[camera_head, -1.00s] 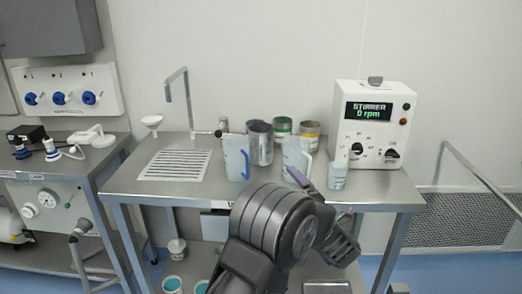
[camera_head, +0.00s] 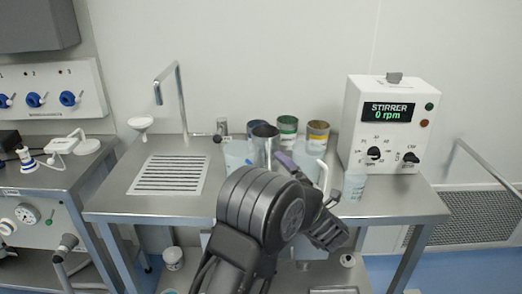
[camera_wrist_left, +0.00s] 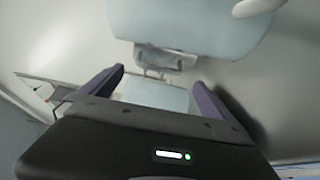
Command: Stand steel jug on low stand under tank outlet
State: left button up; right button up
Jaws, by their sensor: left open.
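The steel jug (camera_head: 265,143), a grey metal vessel with a dark open top, stands on the steel bench (camera_head: 402,203) among other vessels. Its lower part is hidden behind my left arm and a pale jug. My left gripper, open, has two purple fingers that show apart in the left wrist view (camera_wrist_left: 160,80). In the head view the arm hides most of it; a purple finger shows in front of the steel jug. A pale surface lies between and beyond the fingers in the wrist view. I cannot make out the low stand or a tank outlet for certain.
Pale translucent jugs (camera_head: 238,155) (camera_head: 307,160) stand close beside the steel jug. A small pale beaker (camera_head: 355,185) and the stirrer box (camera_head: 390,120) are right. A slotted drain plate (camera_head: 172,175) lies left, bare.

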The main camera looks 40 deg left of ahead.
aim_at(266, 153)
dwell(0.3)
pick_arm(q)
jog(key=shift+w+a+r, duration=0.1)
jog(key=shift+w+a, duration=0.2)
jog(key=shift+a, duration=0.35)
jog(key=shift+w+a, duration=0.3)
jog(key=shift+a, duration=0.2)
jog(key=shift+p, duration=0.3)
